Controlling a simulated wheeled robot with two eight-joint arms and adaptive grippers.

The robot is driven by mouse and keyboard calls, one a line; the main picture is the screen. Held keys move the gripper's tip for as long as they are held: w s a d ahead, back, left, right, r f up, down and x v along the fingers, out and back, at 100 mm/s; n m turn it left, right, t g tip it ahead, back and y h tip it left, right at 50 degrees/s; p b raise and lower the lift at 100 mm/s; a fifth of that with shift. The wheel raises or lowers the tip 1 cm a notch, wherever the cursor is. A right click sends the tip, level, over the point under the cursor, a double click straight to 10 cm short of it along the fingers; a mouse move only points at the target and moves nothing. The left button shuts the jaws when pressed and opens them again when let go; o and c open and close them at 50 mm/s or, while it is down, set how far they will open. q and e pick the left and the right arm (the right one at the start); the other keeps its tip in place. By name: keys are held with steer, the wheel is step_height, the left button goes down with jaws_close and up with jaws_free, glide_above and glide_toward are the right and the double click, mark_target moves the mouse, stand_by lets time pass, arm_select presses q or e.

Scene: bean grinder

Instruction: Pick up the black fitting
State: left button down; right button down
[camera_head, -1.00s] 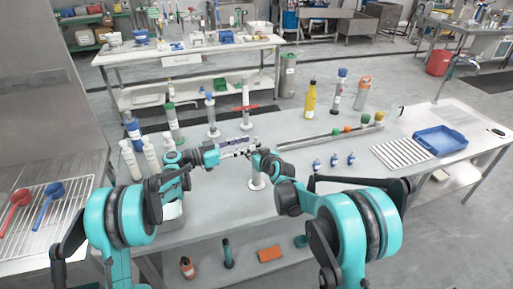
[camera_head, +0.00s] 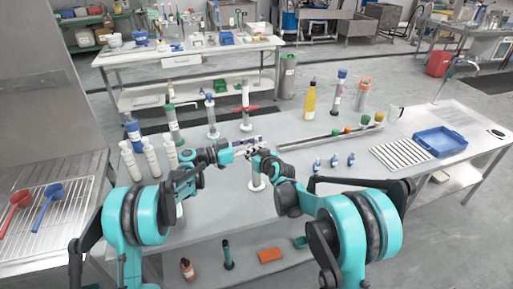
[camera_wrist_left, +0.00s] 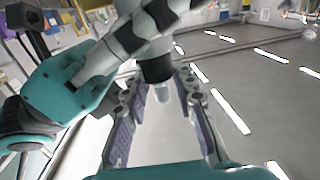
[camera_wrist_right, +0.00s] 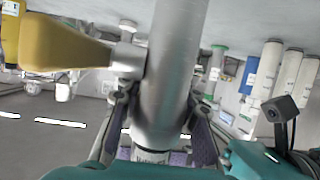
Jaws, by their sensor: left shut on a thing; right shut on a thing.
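My left gripper (camera_head: 240,149) is above the middle of the bench, close beside my right gripper (camera_head: 258,152). In the left wrist view, a black cylindrical fitting (camera_wrist_left: 155,68) with a pale tip sits at the far end between the finger pads of the left gripper (camera_wrist_left: 163,110). The exact contact is hard to see. In the right wrist view, the right gripper (camera_wrist_right: 160,125) is shut around a metal cylinder (camera_wrist_right: 175,60). A tan handle (camera_wrist_right: 65,45) joins its side. In the head view, the cylinder's lower part (camera_head: 257,182) stands upright on the bench, its upper part hidden.
White bottles (camera_head: 152,158) stand at the bench's left. A yellow bottle (camera_head: 310,98) and a long rail (camera_head: 315,141) are at the back. Small blue items (camera_head: 334,160), a white rack (camera_head: 400,154) and a blue tray (camera_head: 440,142) lie on the right.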

arm_select(q)
steer(key=shift+r, duration=0.1)
step_height(320, 180, up, 10)
steer(key=shift+f, duration=0.1)
arm_select(e)
steer(key=c, duration=1)
jaws_free()
steer(key=shift+c, duration=0.2)
steer(key=shift+s, duration=0.1)
